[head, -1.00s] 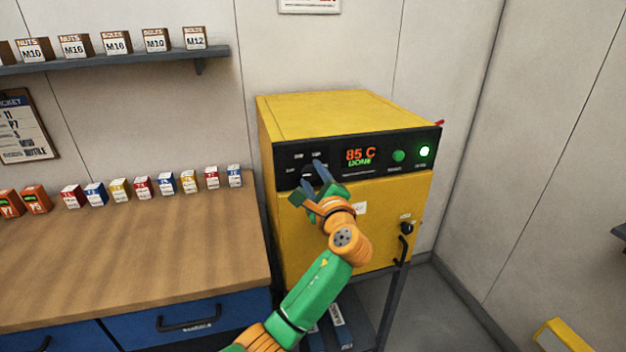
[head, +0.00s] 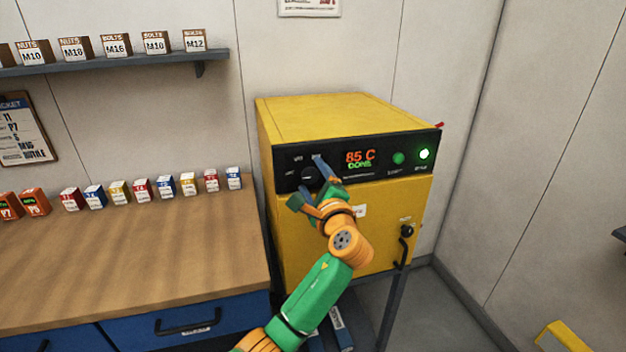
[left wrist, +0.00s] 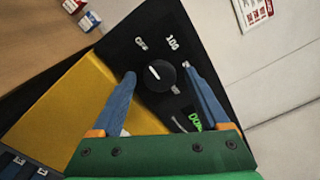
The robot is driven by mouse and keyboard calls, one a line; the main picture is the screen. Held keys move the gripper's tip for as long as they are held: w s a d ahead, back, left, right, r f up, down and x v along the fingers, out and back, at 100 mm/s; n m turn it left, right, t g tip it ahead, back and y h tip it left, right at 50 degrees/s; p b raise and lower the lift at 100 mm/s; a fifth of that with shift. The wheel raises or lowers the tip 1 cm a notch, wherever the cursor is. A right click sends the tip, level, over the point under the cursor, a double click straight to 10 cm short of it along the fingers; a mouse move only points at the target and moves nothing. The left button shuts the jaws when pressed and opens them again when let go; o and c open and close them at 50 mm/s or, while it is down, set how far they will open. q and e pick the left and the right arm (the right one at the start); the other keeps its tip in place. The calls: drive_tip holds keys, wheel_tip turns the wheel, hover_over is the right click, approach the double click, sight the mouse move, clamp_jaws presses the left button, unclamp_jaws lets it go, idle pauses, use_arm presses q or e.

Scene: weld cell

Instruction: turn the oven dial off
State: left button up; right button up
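The yellow oven (head: 335,110) stands against the back wall, with a black control panel (head: 375,158) across its front top. Its display (head: 360,158) reads 85 C and DONE. The round black dial (head: 309,177) sits at the panel's left; it is clear in the left wrist view (left wrist: 160,78), with a white pointer mark and printed labels around it, including OFF and 100. My left gripper (head: 303,179) is open at the panel, with its blue fingers on either side of the dial and gaps showing in the left wrist view (left wrist: 158,74). My right gripper is not in view.
The oven door has a handle (head: 406,232). A wooden workbench (head: 130,250) with several small boxes stands left. A shelf (head: 120,62) hangs above it.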

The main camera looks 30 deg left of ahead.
use_arm(q)
drive_tip(key=b+v, duration=0.2)
drive_tip(key=v, duration=0.5)
